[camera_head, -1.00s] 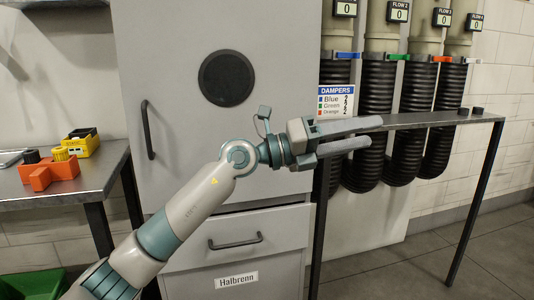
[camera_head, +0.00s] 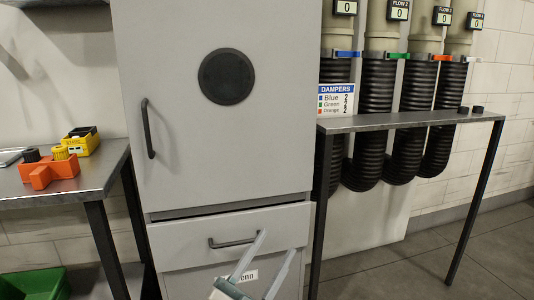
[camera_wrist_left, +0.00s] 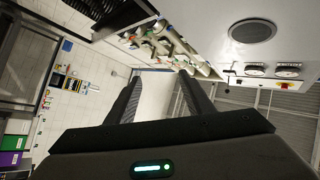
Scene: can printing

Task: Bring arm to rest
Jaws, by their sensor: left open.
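My left gripper (camera_head: 268,262) shows at the bottom of the head view, in front of the cabinet's lower part. Its two grey fingers point up and are spread apart, with nothing between them. In the left wrist view the gripper (camera_wrist_left: 160,95) also shows its two dark fingers apart and empty. Most of my left arm is below the head view. My right gripper is not in view.
A grey cabinet (camera_head: 215,150) with a drawer (camera_head: 180,250) stands directly ahead. A metal table (camera_head: 100,175) at left holds an orange container (camera_head: 50,172) and a yellow box (camera_head: 82,142). A narrow table (camera_head: 410,120) stands at right before black hoses (camera_head: 376,120). A green bin (camera_head: 35,285) is at lower left.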

